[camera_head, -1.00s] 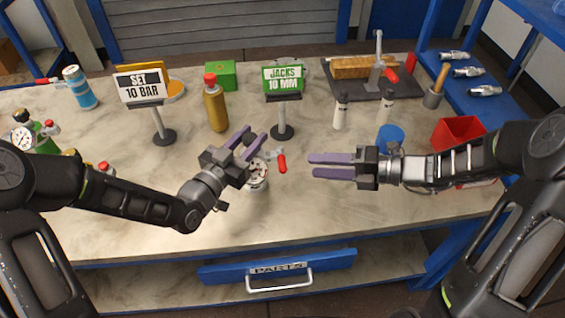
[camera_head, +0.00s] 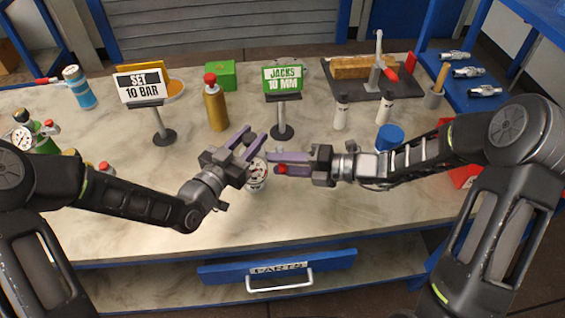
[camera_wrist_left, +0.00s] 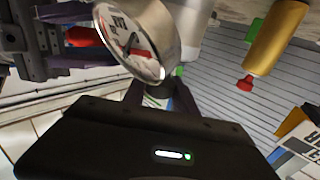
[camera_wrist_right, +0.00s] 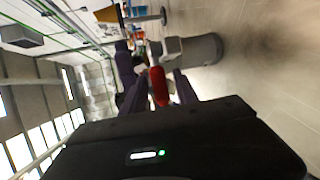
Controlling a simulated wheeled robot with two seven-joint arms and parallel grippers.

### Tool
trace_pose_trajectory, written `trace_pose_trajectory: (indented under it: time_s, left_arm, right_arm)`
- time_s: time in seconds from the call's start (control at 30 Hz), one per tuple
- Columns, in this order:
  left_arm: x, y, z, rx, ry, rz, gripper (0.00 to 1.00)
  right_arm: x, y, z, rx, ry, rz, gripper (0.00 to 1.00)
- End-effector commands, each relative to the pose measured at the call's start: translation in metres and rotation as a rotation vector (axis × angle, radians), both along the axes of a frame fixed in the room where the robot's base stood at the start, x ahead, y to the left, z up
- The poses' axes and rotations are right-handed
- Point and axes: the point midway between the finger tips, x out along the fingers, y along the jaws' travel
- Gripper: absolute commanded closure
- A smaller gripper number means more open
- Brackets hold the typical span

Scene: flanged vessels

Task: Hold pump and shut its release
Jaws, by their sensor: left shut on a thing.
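The pump (camera_head: 257,178) is a small metal body with a round white gauge, near the middle of the table. My left gripper (camera_head: 251,142) is shut on it; the grip itself is partly hidden. The gauge (camera_wrist_left: 137,38) fills the top of the left wrist view, with a dark needle and a red mark. The release is a red lever (camera_head: 282,169) on the pump's right side. My right gripper (camera_head: 276,163) is open, with its purple fingers to either side of the lever. In the right wrist view the red lever (camera_wrist_right: 158,87) shows between the fingers, beside the grey pump body (camera_wrist_right: 200,50).
Behind stand a gold bottle (camera_head: 215,107), a "SET 10 BAR" sign (camera_head: 142,87) and a green "JACKS 10 MM" sign (camera_head: 283,79). White bottles (camera_head: 341,112) and a blue cup (camera_head: 390,135) stand to the right. The table front is clear.

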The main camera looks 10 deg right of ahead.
Motion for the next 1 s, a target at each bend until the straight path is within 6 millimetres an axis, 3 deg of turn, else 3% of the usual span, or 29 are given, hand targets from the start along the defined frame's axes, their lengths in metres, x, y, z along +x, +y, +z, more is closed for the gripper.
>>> trace_pose_trajectory:
  time_s: [0.4, 1.0]
  left_arm:
    - [0.0001, 0.0001, -0.0001, 0.0, 0.0, 0.0, 1.0]
    - [0.0002, 0.0002, -0.0001, 0.0, 0.0, 0.001, 1.0]
  right_arm:
    - [-0.0001, -0.0004, 0.0, 0.0, 0.0, 0.0, 1.0]
    - [0.0, -0.0007, -0.0002, -0.001, 0.0, -0.001, 1.0]
